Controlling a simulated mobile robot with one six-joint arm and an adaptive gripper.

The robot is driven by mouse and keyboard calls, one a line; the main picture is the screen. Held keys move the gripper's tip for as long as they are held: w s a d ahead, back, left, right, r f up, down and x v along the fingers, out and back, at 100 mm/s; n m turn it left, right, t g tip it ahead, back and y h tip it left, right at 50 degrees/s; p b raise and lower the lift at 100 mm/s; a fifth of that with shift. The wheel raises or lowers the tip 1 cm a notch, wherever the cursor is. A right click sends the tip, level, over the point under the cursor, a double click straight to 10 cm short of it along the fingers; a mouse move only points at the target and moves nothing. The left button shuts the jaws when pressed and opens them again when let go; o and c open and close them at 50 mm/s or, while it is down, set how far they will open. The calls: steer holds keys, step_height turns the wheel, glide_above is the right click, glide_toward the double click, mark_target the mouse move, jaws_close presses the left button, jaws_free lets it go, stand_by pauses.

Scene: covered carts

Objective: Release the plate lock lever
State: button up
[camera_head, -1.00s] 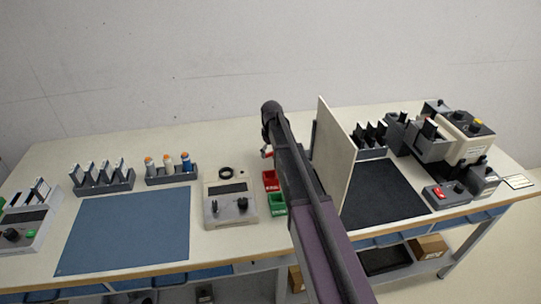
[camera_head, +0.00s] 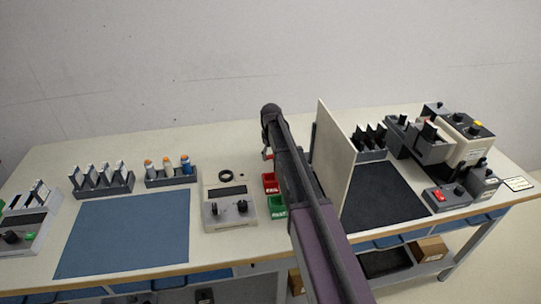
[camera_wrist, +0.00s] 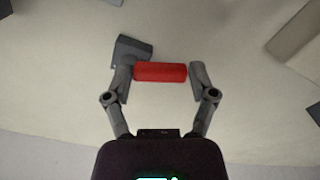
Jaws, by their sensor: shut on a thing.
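In the wrist view, a red bar-shaped lever handle (camera_wrist: 160,72) lies across between the two fingers of my gripper (camera_wrist: 162,76), one finger at each end. My gripper is shut on this red handle. A dark grey block (camera_wrist: 130,48), which appears to be the lever's mount, is beside the left finger. In the head view, my arm hides most of this spot; a small bit of red and grey (camera_head: 268,155) shows left of the arm. The lever's exact angle cannot be told.
An upright beige panel (camera_head: 334,150) stands right of my arm. Red (camera_head: 270,183) and green (camera_head: 278,205) bins and a control box (camera_head: 229,212) are close on the left. Machines (camera_head: 440,140) stand at the right. The blue mat (camera_head: 125,232) is clear.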

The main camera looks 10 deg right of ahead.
steer(key=shift+w+a+m, duration=0.1)
steer(key=shift+w+m, duration=0.1)
steer(key=shift+m, duration=0.5)
steer(key=o, duration=1)
steer(key=shift+w, duration=0.1)
steer(key=shift+o, duration=0.2)
steer(key=shift+r, duration=0.1)
